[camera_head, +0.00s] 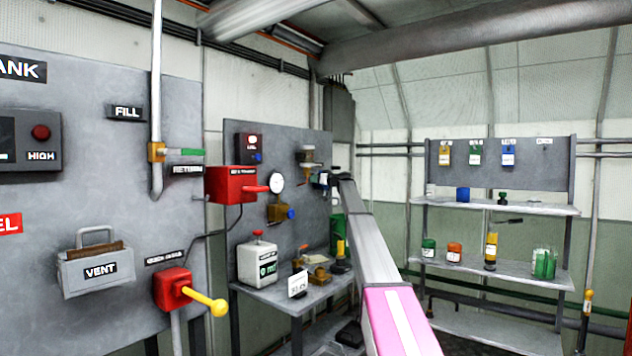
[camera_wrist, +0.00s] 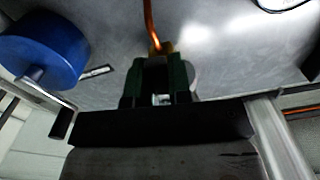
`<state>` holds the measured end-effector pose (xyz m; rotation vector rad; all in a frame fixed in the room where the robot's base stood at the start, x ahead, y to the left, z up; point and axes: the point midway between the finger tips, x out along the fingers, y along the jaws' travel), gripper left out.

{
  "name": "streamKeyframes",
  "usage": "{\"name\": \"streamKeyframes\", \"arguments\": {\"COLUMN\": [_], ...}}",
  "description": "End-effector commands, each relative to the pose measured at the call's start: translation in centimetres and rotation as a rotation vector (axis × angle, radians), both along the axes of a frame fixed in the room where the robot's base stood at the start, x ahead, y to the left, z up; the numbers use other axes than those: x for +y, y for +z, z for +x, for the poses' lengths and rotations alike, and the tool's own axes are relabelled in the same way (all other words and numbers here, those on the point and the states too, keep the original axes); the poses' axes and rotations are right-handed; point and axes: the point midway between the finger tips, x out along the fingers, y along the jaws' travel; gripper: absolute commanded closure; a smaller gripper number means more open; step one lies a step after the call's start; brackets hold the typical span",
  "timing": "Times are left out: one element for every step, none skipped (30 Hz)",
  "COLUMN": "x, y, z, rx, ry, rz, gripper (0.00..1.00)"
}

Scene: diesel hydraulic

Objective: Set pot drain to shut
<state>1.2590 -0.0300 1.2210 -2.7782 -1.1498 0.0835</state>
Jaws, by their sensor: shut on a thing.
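In the head view, a small pot (camera_head: 308,164) with a grey and brass top is mounted on the grey wall panel, just left of my gripper (camera_head: 322,179). My gripper is at the far end of my arm, close to the panel and just below the pot. In the wrist view, my dark green gripper fingers (camera_wrist: 161,90) are shut on a small part at the pot drain, with a brass piece (camera_wrist: 168,47) just beyond them. The fingers hide most of the held part. I cannot tell the drain's setting.
A blue round knob (camera_wrist: 42,48) is left of the fingers, and an orange pipe (camera_wrist: 150,22) runs up from the brass piece. A white gauge (camera_head: 277,183) and a brass valve (camera_head: 277,212) sit left of my gripper. A bench (camera_head: 300,303) with several items stands below.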

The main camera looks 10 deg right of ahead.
Motion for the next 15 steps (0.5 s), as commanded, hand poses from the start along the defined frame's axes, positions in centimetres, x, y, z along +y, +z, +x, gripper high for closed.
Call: {"name": "streamKeyframes", "arguments": {"x": [0.03, 0.05, 0.08, 0.11, 0.15, 0.20, 0.25, 0.30, 0.37, 0.42, 0.48, 0.58, 0.64, 0.71, 0.81], "y": [0.02, 0.01, 0.03, 0.04, 0.04, 0.05, 0.08, 0.09, 0.12, 0.14, 0.17, 0.22, 0.26, 0.30, 0.35], "z": [-0.06, -0.08, -0.11, -0.14, -0.17, -0.23, -0.28, -0.33, -0.39, -0.46, -0.52, -0.61, -0.67, -0.74, -0.83], "rx": [0.005, 0.009, 0.018, 0.025, 0.032, 0.047, 0.057, 0.070, 0.088, 0.103, 0.119, 0.142, 0.160, 0.179, 0.206], "ry": [0.000, 0.000, 0.001, 0.001, 0.001, 0.001, 0.001, 0.001, 0.001, 0.001, 0.001, 0.001, 0.001, 0.001, 0.001], "rz": [0.005, 0.009, 0.018, 0.025, 0.033, 0.047, 0.057, 0.070, 0.089, 0.103, 0.120, 0.142, 0.161, 0.180, 0.206], "gripper": [1.00, 1.00, 1.00, 1.00, 1.00, 1.00, 1.00, 1.00, 1.00, 1.00, 1.00, 1.00, 1.00, 1.00, 1.00]}}
